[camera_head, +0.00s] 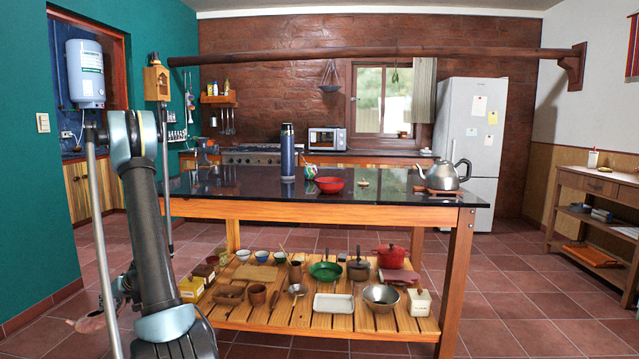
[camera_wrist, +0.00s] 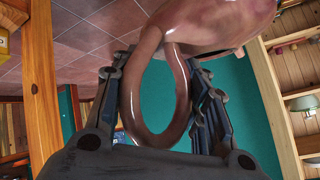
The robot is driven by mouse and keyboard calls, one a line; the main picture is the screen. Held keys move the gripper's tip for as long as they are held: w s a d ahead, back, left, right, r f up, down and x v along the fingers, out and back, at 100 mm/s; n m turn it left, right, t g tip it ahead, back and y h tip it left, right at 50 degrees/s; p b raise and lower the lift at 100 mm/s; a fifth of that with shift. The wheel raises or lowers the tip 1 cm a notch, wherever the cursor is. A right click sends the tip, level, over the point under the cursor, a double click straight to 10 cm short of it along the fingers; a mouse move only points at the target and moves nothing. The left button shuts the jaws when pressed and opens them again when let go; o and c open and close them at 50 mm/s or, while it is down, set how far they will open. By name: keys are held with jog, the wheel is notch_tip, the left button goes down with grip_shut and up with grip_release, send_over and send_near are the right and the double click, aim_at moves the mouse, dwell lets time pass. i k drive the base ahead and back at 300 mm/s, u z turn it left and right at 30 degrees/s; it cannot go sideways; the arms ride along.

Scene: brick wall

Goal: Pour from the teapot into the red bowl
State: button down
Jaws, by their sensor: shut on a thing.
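A brownish-pink glazed teapot (camera_wrist: 215,22) fills the top of the wrist view, its looped handle (camera_wrist: 153,137) between my fingers. My gripper (camera_wrist: 160,85) is shut on that handle. In the head view the teapot (camera_head: 90,323) shows low at the left, partly behind my arm, held below table height and left of the table. My gripper there (camera_head: 124,288) is partly hidden by my arm. The red bowl (camera_head: 330,185) stands on the table's black top, well to the right of and above the teapot. The bowl's inside is hard to see.
The black-topped table (camera_head: 400,197) also bears a blue flask (camera_head: 287,152), a patterned cup (camera_head: 310,171) and a metal kettle (camera_head: 442,175). Its slatted lower shelf (camera_head: 260,322) holds several bowls, pots and boxes. Tiled floor (camera_head: 50,330) is open at the left.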

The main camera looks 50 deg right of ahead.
aim_at(329, 185)
jog(key=z, duration=0.05)
jog(key=k, duration=1.5)
jog(key=z, duration=0.6)
jog(key=i, duration=0.95)
